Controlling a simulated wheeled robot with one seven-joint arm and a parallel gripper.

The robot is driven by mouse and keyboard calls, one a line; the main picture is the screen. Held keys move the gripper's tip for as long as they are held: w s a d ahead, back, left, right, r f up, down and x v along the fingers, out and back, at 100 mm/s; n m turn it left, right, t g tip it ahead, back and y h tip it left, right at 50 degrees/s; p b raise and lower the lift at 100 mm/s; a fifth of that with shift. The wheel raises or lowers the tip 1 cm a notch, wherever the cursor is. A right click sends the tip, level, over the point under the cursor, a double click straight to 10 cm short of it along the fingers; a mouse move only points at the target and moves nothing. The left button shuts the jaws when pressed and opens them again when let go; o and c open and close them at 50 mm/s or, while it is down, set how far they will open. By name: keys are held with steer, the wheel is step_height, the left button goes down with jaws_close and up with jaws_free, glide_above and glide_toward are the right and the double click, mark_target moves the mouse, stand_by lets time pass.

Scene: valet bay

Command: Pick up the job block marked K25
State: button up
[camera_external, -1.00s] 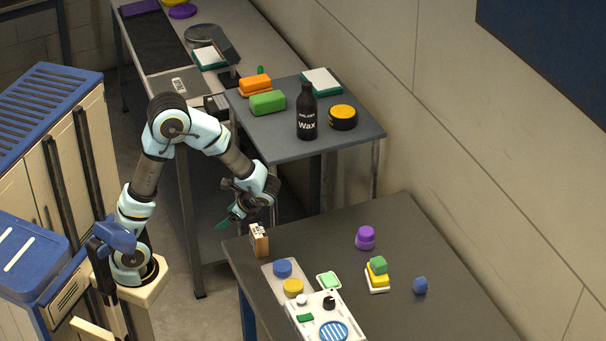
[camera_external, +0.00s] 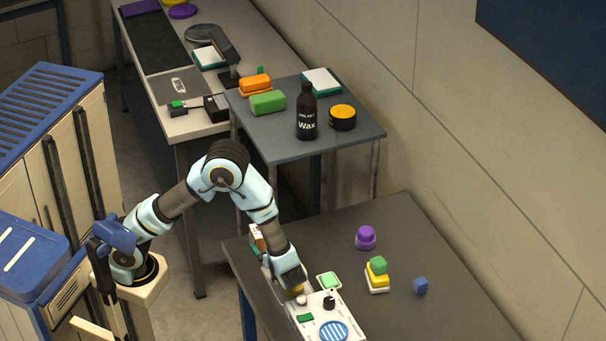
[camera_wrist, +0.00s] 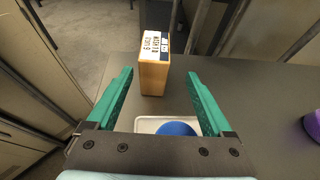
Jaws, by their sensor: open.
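A wooden block (camera_wrist: 154,78) with a white printed label stands upright at the edge of the grey table (camera_wrist: 240,95). I cannot read a K25 mark on it. In the wrist view it is ahead of my gripper (camera_wrist: 160,77), between the lines of its two green fingers. The fingers are open and empty, and I see no contact with the block. In the external view the block (camera_external: 256,240) is partly hidden by my arm, and the fingers are hidden too.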

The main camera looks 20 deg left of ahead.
steer(key=p+x, duration=0.1)
steer(key=x, duration=0.3)
steer(key=shift+w+a, duration=0.1)
steer(key=shift+a, duration=0.1)
steer(key=x, duration=0.1)
steer(key=p+x, duration=0.1)
steer(key=x, duration=0.1)
steer(key=p+x, duration=0.1)
steer(key=x, duration=0.1)
steer(key=shift+s+a, duration=0.25)
steer(key=shift+a, duration=0.05)
steer(key=shift+w+a+f, duration=0.1)
steer(key=shift+w+f, duration=0.05)
steer(key=shift+w, duration=0.05)
steer(key=shift+c, duration=0.2)
jaws_close()
